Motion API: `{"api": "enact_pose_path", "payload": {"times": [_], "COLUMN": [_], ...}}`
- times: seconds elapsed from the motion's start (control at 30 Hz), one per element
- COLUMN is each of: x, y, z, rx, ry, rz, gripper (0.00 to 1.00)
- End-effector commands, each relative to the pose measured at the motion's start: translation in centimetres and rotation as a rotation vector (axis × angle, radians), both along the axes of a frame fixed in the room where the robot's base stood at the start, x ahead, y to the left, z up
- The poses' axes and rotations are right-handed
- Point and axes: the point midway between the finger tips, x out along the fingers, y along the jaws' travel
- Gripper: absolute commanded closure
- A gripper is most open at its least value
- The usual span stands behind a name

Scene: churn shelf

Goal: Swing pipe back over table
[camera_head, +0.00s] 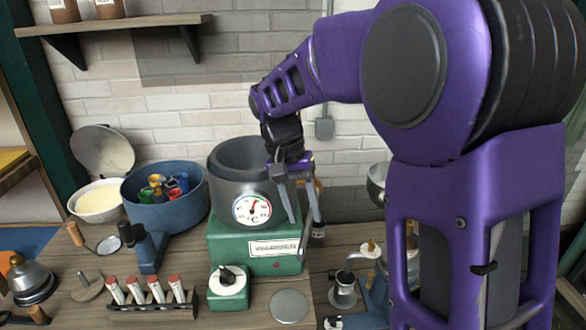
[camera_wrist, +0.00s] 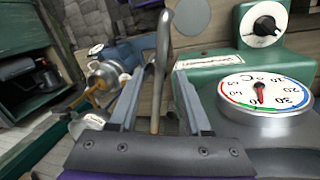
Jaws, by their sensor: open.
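A thin grey pipe (camera_wrist: 163,50) with a bent top runs between my gripper's fingers in the wrist view. In the head view it seems to be the narrow grey rod (camera_head: 302,238) by the fingertips, partly hidden. My gripper (camera_head: 306,226) points down at the right side of the grey pot. It is open, with a finger on either side of the pipe in the wrist view (camera_wrist: 160,78) and visible gaps beside it. The wooden table (camera_head: 75,290) lies below.
The grey pot (camera_head: 228,187) with a dial stands on a green base (camera_head: 228,245), close left of my gripper. A blue pot (camera_head: 140,207), a rack of vials (camera_head: 150,300) and a green knob box (camera_head: 229,293) stand left. A round grey disc (camera_head: 289,306) lies in front.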

Motion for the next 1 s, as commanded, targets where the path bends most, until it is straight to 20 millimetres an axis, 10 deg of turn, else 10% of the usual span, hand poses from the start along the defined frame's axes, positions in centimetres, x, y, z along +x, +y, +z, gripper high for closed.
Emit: {"api": "enact_pose_path", "payload": {"times": [0.6,1.0], "x": [1.1,1.1], "y": [3.1,3.5], "z": [13.6,15.3], "rx": [0.001,0.0], "ry": [-0.003,-0.001], "rz": [0.001,0.0], "gripper": [0.52,0.52]}}
